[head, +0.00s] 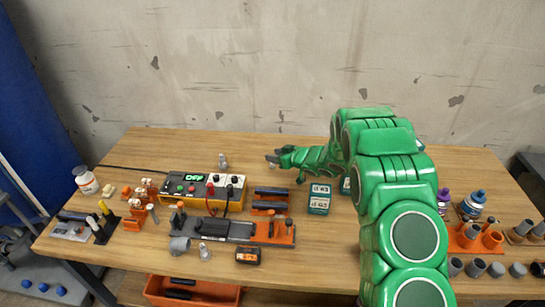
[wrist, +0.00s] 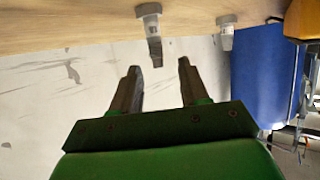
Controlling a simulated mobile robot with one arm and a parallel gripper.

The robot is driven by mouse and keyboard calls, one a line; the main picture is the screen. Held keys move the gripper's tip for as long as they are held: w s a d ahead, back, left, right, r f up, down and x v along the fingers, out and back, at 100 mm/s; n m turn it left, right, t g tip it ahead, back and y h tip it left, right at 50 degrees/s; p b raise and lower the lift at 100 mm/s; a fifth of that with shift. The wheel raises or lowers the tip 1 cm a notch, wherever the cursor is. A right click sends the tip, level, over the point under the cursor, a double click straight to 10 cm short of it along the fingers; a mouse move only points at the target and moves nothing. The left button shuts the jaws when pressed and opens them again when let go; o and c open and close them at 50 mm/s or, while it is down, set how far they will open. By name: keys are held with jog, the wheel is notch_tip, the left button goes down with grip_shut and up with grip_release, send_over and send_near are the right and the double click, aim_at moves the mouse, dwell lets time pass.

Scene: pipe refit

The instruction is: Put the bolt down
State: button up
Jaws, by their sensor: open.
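My gripper (head: 272,158) reaches left, low over the back of the table, right of a small grey metal bolt (head: 223,160) standing behind the power supply. In the wrist view my gripper (wrist: 158,66) is open, its two fingers apart with nothing held between them. That view is upside down. A grey bolt-like piece (wrist: 149,22) stands on the table beyond the fingertips, roughly in line with the gap. A second similar piece (wrist: 227,36) stands to its right in the picture. Which of these is the bolt in the head view I cannot tell.
The power supply (head: 185,193) with its display lies left of my gripper. Green-and-white boxes (head: 319,200) stand close in front of my forearm. An orange tray with dark tools (head: 270,198) is nearby. The back strip of wooden table (head: 180,147) is mostly clear, with the wall behind.

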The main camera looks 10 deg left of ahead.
jog(key=shift+v, duration=2.8)
jog(key=s+d+r+m+t+h, duration=0.1)
jog(key=s+d+r+m+h, duration=0.15)
jog(key=d+r+h, duration=0.4)
jog(key=s+d+r+m+t+h, duration=0.1)
jog(key=d+r+m+h, duration=0.25)
jog(key=d+r, duration=0.6)
jog(key=s+d+r+m+g+h, duration=0.1)
jog(key=s+d+r+g+h, duration=0.15)
jog(key=s+d, duration=0.6)
jog(key=s+d+r+m+g+h, duration=0.1)
jog(key=s+m+g, duration=0.1)
jog(key=s, duration=0.7)
jog(key=s+d+r+m+g, duration=0.1)
jog(key=s+g, duration=0.1)
jog(key=s, duration=0.7)
jog(key=s+a+g+y, duration=0.1)
jog(key=s+a, duration=0.3)
jog(key=s, duration=1)
jog(key=s+a+r+g+y, duration=0.1)
jog(key=s+a+g, duration=0.3)
jog(key=s, duration=1)
jog(key=shift+s+r+m+y, duration=0.25)
jog(key=shift+s+m+y, duration=0.05)
jog(key=shift+s+y, duration=0.05)
jog(key=shift+g, duration=0.25)
jog(key=shift+o, duration=0.4)
